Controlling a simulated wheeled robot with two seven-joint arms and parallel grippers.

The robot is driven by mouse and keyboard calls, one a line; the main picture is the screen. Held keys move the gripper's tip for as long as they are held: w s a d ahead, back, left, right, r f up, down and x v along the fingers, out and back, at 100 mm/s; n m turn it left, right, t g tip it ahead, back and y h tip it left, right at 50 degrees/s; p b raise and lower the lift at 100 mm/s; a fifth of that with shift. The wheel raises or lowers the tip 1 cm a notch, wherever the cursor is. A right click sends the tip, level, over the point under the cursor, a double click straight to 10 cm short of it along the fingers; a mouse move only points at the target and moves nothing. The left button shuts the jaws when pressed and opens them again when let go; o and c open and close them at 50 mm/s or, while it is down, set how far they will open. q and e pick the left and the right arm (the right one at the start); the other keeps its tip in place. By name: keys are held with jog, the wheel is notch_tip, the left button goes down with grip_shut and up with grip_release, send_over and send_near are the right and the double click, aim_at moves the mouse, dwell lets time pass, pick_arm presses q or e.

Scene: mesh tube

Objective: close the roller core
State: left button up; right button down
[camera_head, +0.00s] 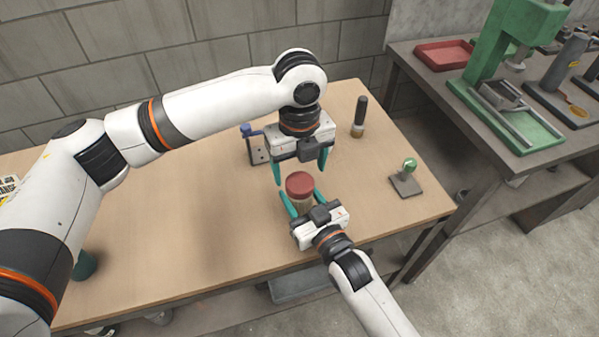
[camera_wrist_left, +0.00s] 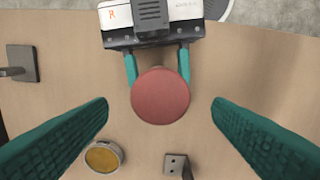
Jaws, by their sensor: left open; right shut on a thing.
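The roller core (camera_head: 301,203) stands upright on the wooden table, a pale cylinder with a round red cap (camera_head: 299,184) on its top. How tightly the cap sits cannot be seen. In the left wrist view the cap (camera_wrist_left: 160,95) hides the body below it. My right gripper (camera_head: 303,194) is shut on the core's body from the near side. My left gripper (camera_head: 300,168) points down above the cap, open and empty. In the left wrist view the cap lies between its two teal fingers (camera_wrist_left: 160,105), with clear gaps on both sides.
Behind the core stand a blue-handled tool on a metal block (camera_head: 256,151) and a black-handled tool (camera_head: 359,117). A green-knobbed stand (camera_head: 407,180) is at the right. A dark green object (camera_head: 84,265) is at the near left. The table (camera_head: 180,220) is bare left of the core.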

aim_at(300, 182)
pick_arm(q)
jog(key=shift+r, duration=0.65)
pick_arm(e)
jog(key=shift+f, duration=0.1)
pick_arm(q)
jog(key=shift+c, duration=0.3)
jog(key=n, duration=0.5)
jog(key=shift+r, duration=0.4)
jog(key=n, duration=0.4)
jog(key=shift+r+n, duration=0.3)
jog(key=shift+n, duration=0.1)
jog(key=n, duration=0.3)
jog(key=r+n, duration=0.1)
jog(key=n, duration=0.2)
jog(key=shift+n, duration=0.3)
jog(key=n, duration=0.5)
jog(key=shift+r, duration=0.25)
jog(key=shift+f, duration=4.05)
